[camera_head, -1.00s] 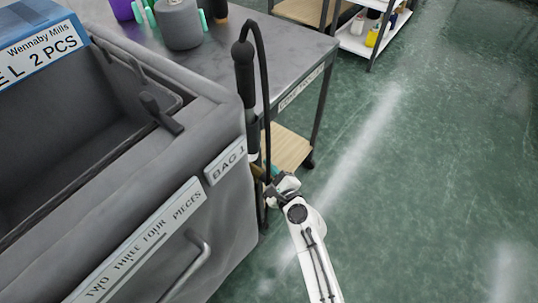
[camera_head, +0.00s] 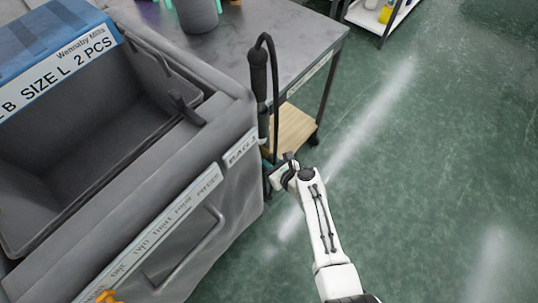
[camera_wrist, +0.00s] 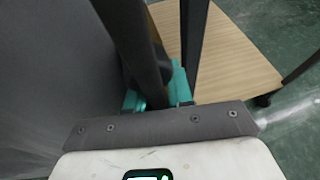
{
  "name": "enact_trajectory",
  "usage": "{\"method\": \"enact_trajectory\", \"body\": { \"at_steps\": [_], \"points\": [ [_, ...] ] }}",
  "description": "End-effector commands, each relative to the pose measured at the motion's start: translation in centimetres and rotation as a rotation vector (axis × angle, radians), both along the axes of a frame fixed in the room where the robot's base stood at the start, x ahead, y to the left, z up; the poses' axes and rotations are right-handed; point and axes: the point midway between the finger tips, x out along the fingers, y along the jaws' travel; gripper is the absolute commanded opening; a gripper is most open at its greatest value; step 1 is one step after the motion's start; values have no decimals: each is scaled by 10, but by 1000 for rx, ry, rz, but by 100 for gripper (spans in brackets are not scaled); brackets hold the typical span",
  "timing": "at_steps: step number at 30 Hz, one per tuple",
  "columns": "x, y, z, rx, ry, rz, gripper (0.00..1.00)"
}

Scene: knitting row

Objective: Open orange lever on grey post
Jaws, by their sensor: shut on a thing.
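The dark grey post (camera_head: 261,85) stands upright between the cart and the table, with a black grip on top and a black hose looping from it. My gripper (camera_head: 275,172) is at the low part of this post, beside the cart's corner. In the wrist view its teal fingers (camera_wrist: 157,88) are closed against the post's dark lower part (camera_wrist: 140,45). The lever itself is hidden by the jaws now, so how far it is turned cannot be told.
The grey cart (camera_head: 232,100) with a deep bin is close on the left of my gripper. A grey table (camera_head: 290,30) stands behind, with a wooden lower shelf (camera_head: 290,128). A small bright orange thing (camera_head: 106,297) shows at the bottom left. Green floor (camera_head: 430,180) is free on the right.

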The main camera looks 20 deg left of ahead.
Motion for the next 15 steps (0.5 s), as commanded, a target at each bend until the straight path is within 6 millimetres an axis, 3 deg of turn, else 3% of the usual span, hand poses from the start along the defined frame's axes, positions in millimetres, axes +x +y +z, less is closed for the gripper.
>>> {"method": "enact_trajectory", "body": {
  "at_steps": [15],
  "points": [
    [-5, -6, -9, 3, 46, -9, 0]
  ]
}}
